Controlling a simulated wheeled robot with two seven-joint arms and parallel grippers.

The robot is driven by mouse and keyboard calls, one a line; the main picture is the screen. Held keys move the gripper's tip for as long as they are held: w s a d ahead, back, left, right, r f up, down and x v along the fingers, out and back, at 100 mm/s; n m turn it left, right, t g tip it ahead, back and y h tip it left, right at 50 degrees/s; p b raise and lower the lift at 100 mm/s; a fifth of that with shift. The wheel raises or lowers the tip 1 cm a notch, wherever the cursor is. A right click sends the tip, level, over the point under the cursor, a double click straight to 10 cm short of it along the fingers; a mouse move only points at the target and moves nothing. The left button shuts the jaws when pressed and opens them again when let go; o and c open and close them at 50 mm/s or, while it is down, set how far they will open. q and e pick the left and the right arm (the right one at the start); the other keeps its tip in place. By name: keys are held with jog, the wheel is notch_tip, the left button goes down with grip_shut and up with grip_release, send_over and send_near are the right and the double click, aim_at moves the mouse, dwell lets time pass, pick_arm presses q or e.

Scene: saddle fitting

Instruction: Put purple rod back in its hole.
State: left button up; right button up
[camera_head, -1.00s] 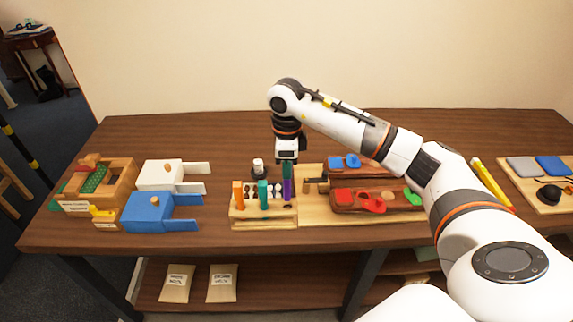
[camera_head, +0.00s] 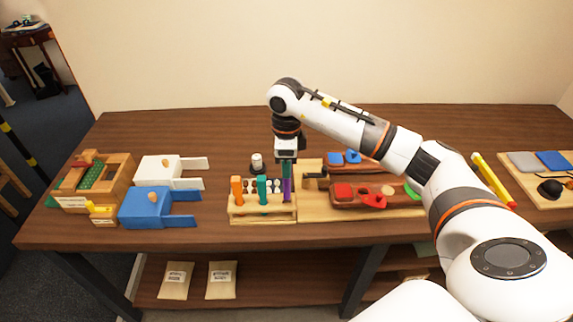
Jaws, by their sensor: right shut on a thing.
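The purple rod (camera_head: 287,190) stands upright at the right end of a wooden rod rack (camera_head: 262,218) in the middle of the table. My right gripper (camera_head: 286,170) points straight down over that end of the rack and is shut on the purple rod. The rod's lower end meets the rack's outline, but I cannot tell whether it is inside a hole. An orange rod (camera_head: 237,190) and a teal rod (camera_head: 262,190) stand in the rack to the left. My left gripper is not in view.
A white box (camera_head: 160,171) and a blue box (camera_head: 147,205) lie left of the rack. A small dark-and-white object (camera_head: 257,162) stands behind the rack. The back of the table is clear.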

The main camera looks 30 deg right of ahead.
jog(key=shift+f, duration=0.15)
jog(key=shift+f+b, duration=2.6)
jog(key=shift+f, duration=0.45)
jog(key=o, duration=0.9)
jog(key=shift+r, duration=0.1)
